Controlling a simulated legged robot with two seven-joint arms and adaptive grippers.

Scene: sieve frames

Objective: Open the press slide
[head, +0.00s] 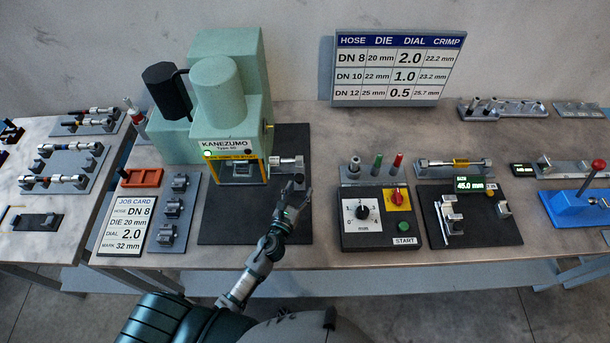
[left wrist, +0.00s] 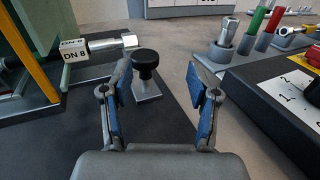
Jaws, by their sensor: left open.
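The green press (head: 215,95) labelled KANEZUMO stands at the left on a dark base plate. Its front opening has a yellow frame (head: 264,168), which also shows at the left edge of the left wrist view (left wrist: 32,60). A black round knob (left wrist: 145,65) on a small grey block stands on the plate, right of the opening; it also shows in the head view (head: 298,179). I cannot tell whether the knob belongs to the slide. My left gripper (head: 291,198) is open and empty, its fingers (left wrist: 158,82) pointing toward the knob, which appears between them and beyond the tips.
A metal hose fitting tagged DN 8 (left wrist: 105,47) lies beside the opening. The dial box (head: 382,217) with START button stands right of the plate. A job card (head: 126,225) and a die rack (head: 173,212) lie to the left. Bare table (head: 325,245) shows between plate and box.

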